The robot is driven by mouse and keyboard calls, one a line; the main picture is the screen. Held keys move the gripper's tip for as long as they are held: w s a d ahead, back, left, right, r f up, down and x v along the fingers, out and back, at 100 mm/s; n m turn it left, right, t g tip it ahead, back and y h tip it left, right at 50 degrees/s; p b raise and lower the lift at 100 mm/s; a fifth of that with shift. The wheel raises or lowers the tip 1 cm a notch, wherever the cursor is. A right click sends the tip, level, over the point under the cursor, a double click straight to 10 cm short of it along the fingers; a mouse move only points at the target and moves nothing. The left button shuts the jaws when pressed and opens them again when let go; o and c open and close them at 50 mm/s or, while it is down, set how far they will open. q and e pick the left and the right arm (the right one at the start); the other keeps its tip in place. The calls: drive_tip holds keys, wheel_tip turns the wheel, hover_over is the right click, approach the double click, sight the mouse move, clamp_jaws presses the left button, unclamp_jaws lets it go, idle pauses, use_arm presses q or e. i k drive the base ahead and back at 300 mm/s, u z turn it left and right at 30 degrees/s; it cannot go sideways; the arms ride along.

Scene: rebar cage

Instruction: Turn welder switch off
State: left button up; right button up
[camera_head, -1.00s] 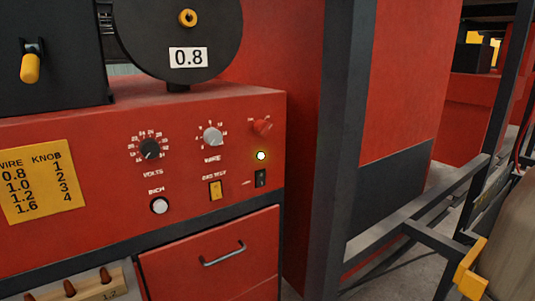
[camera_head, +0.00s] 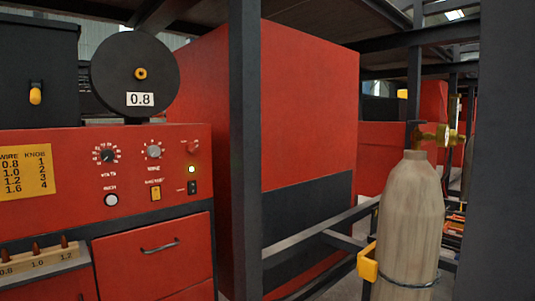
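The red welder panel (camera_head: 70,205) fills the left of the head view. A small black rocker switch (camera_head: 192,187) sits at its right side, below a lit yellowish-white lamp (camera_head: 191,169). A yellow switch (camera_head: 155,193) is to the left of the black one. A white inch button (camera_head: 111,200) is lower left. The switch position is too small to tell. Neither gripper is in view.
A dark upright post (camera_head: 245,150) stands right of the welder, before a large red cabinet (camera_head: 308,110). A gas cylinder (camera_head: 408,225) with a brass valve stands at the right, near a yellow bracket (camera_head: 367,263). A drawer (camera_head: 150,258) is below the panel.

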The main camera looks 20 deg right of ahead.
sight(191, 148)
drive_tip(key=u, duration=1.3)
drive_tip(key=i, duration=1.05)
drive_tip(key=z, duration=0.45)
drive_tip(key=i, duration=0.75)
drive_tip(key=z, duration=0.7)
